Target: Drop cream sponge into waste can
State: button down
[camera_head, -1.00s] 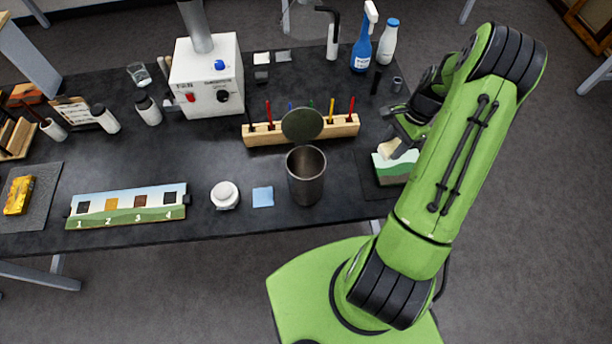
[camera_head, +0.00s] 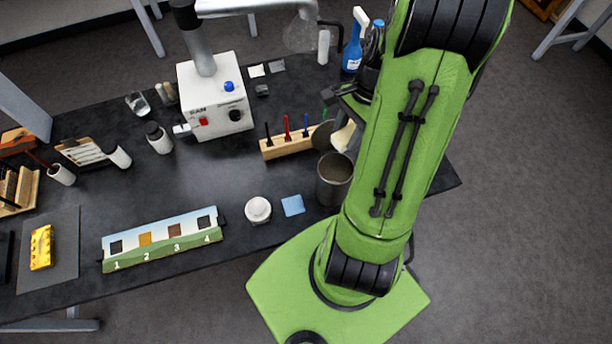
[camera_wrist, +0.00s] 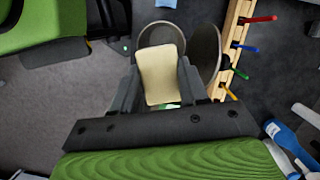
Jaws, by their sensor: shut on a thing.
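The cream sponge (camera_wrist: 161,75) is held between the fingers of my gripper (camera_wrist: 162,85) in the wrist view. In the head view the sponge (camera_head: 343,136) shows at the end of my gripper (camera_head: 342,122), above and just behind the waste can. The waste can (camera_head: 333,186) is a round grey metal can with an open top, partly hidden by my arm. In the wrist view the can (camera_wrist: 160,32) lies just beyond the sponge, which covers part of its opening. Its round lid (camera_wrist: 206,55) stands tilted open beside it.
A wooden holder (camera_head: 284,146) with coloured tools stands behind the can. A white lidded jar (camera_head: 258,209) and a blue square (camera_head: 293,205) lie left of it. A blue spray bottle (camera_head: 352,55) stands at the back. The table's middle left is fairly clear.

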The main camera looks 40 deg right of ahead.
jog(key=shift+a, duration=0.15)
jog(key=shift+s+f, duration=0.15)
jog(key=shift+f, duration=0.15)
jog(key=f+b, duration=0.1)
jog(key=f, duration=0.1)
jog(key=f+b, duration=0.1)
jog(key=b, duration=0.1)
jog(key=f+b, duration=0.2)
jog(key=shift+d+f, duration=0.3)
jog(key=c, duration=0.5)
grip_release()
jog(key=shift+r, duration=0.1)
jog(key=p+v, duration=0.3)
jog(key=v, duration=1.2)
jog(key=shift+d+r, duration=0.15)
jog(key=shift+r, duration=0.2)
